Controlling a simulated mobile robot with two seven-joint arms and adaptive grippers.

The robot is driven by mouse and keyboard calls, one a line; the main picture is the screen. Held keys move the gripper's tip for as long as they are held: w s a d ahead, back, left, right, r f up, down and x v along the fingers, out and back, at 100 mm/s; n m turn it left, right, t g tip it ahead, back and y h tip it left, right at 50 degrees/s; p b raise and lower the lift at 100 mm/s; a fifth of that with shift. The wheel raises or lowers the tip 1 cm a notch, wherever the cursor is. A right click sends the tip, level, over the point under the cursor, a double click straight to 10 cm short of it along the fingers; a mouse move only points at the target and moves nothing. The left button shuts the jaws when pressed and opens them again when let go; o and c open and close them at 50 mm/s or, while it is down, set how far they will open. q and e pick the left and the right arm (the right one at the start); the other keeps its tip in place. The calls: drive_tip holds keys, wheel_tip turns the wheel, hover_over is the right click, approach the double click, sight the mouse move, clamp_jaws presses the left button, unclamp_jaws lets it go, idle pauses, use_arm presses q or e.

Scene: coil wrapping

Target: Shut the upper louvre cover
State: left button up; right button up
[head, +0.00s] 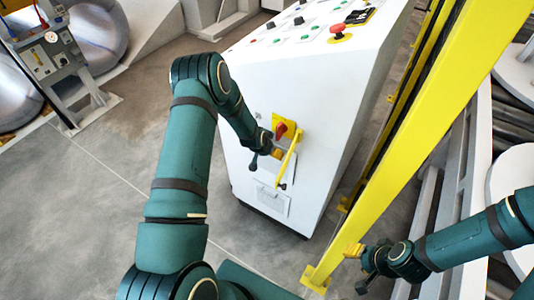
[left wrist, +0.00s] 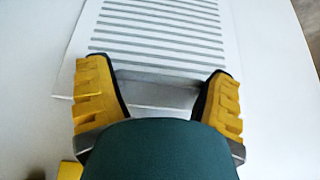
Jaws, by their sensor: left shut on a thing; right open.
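The upper louvre cover (left wrist: 155,25) is a white panel with grey horizontal slats in the left wrist view. A grey bar (left wrist: 155,82) crosses its near part between my left fingers. My left gripper (left wrist: 160,88) is shut on this bar, one yellow finger at each end; it also shows in the head view (head: 267,156) at the front of the white cabinet (head: 340,110). There my gripper and arm hide most of the cover. I cannot tell how far the cover stands from the cabinet. My right gripper (head: 364,268) is open and empty, low beside the yellow post.
A lower louvred panel (head: 268,202) sits beneath. A yellow post (head: 420,130) stands right of the cabinet. The floor (head: 90,220) at left is clear.

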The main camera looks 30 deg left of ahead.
use_arm(q)
drive_tip(key=shift+s+d+f, duration=0.1)
drive_tip(key=shift+d+f, duration=0.05)
drive_tip(key=shift+d, duration=0.25)
drive_tip(key=o, duration=1.1)
drive_tip(key=shift+a, duration=0.1)
drive_tip(key=shift+a+r, duration=0.15)
drive_tip(key=shift+r, duration=0.2)
drive_tip(key=v, duration=1.1)
drive_tip(key=shift+r, duration=0.2)
drive_tip(key=shift+f, duration=0.1)
